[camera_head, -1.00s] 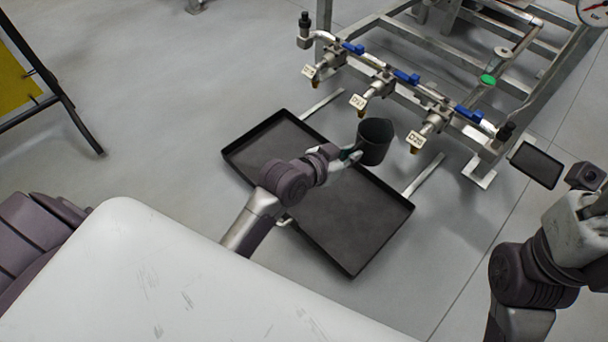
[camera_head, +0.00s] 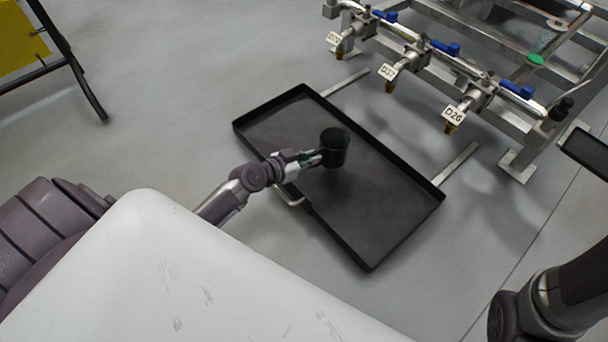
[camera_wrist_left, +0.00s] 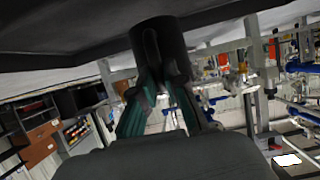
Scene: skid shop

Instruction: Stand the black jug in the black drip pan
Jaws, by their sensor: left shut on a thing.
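The black jug (camera_head: 335,147) is upright over the middle of the black drip pan (camera_head: 405,225) in the head view. My left gripper (camera_head: 316,158) is shut on the jug from its left side. In the left wrist view the jug (camera_wrist_left: 158,42) is between the fingers of my left gripper (camera_wrist_left: 160,85), and the picture is turned upside down, with the dark pan (camera_wrist_left: 60,38) along the top. I cannot tell whether the jug's base touches the pan floor. My right gripper is out of view; only part of my right arm shows at the lower right.
A pipe rack with tagged taps (camera_head: 452,118) and blue valve handles stands beyond the pan at the upper right. A yellow panel on a black frame (camera_head: 85,85) is at the upper left. The grey floor (camera_head: 190,110) left of the pan is clear.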

